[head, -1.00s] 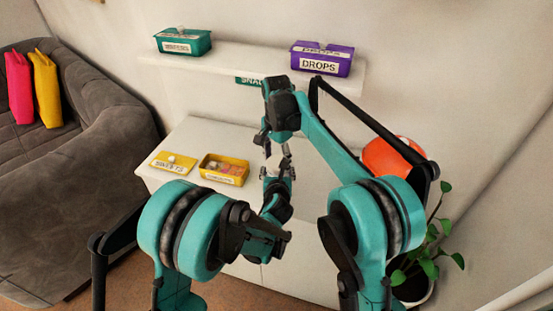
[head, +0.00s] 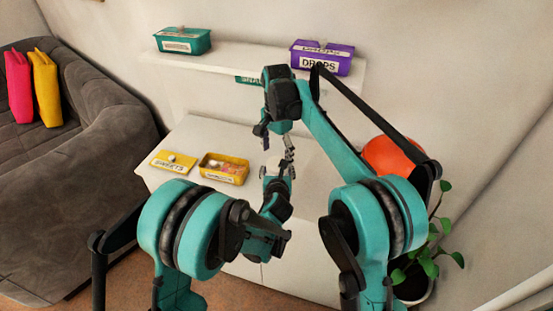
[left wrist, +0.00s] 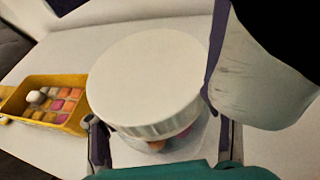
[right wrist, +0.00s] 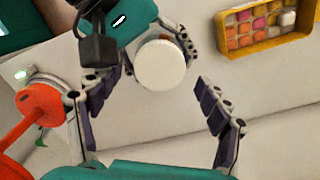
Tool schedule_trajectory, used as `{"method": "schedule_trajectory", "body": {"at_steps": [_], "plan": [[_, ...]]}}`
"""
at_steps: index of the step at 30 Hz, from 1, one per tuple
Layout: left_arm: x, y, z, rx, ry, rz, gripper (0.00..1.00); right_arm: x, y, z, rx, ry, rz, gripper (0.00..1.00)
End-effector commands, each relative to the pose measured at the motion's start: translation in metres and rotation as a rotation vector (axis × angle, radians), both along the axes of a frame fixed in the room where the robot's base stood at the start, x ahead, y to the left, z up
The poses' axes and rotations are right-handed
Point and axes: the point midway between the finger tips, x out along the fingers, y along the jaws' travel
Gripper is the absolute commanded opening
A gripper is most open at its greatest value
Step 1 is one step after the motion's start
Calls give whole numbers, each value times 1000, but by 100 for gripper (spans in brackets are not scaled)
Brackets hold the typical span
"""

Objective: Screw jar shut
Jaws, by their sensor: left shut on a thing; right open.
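The jar (left wrist: 160,146) is clear, with coloured pieces showing under its white round lid (left wrist: 148,80). The lid sits on the jar's top; how tightly it is screwed I cannot tell. My left gripper (left wrist: 162,142) is shut on the jar, a finger at each side below the lid. My right gripper (right wrist: 155,88) is open, with its fingers spread wide on either side of the lid in the right wrist view. One of its fingers shows close beside the lid in the left wrist view. In the head view, my right gripper (head: 276,142) is just above the lid (head: 275,162).
A yellow box (head: 224,172) of sweets and a yellow lid (head: 173,162) lie on the white cabinet, left of my grippers. A teal box (head: 183,42) and a purple box (head: 322,60) stand on the wall shelf (head: 250,58). A red-orange round thing (head: 385,155) is at right.

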Motion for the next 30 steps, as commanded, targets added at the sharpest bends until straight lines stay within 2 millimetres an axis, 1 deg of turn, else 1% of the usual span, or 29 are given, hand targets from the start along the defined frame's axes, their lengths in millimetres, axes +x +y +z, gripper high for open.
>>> {"method": "schedule_trajectory", "body": {"at_steps": [1,5,11,12,14,17,20,23,30], "plan": [[0,0,-1,0,1,1,0,0,0,6,0,0,1,81],[0,0,-1,0,1,1,0,-1,0,12,1,1,1,81],[0,0,-1,0,1,0,0,-1,1,12,1,1,1,81],[0,0,-1,0,1,0,0,-1,1,12,1,1,1,78],[0,0,-1,0,1,0,0,0,0,12,1,-1,8,78],[0,0,0,0,1,0,0,0,-1,11,1,-5,61,78],[0,0,0,0,0,0,0,2,-4,10,1,-12,190,78],[0,0,0,0,0,-1,0,4,-8,9,0,-24,388,78],[0,0,0,0,0,-1,0,8,-19,5,-17,-56,952,78]]}}
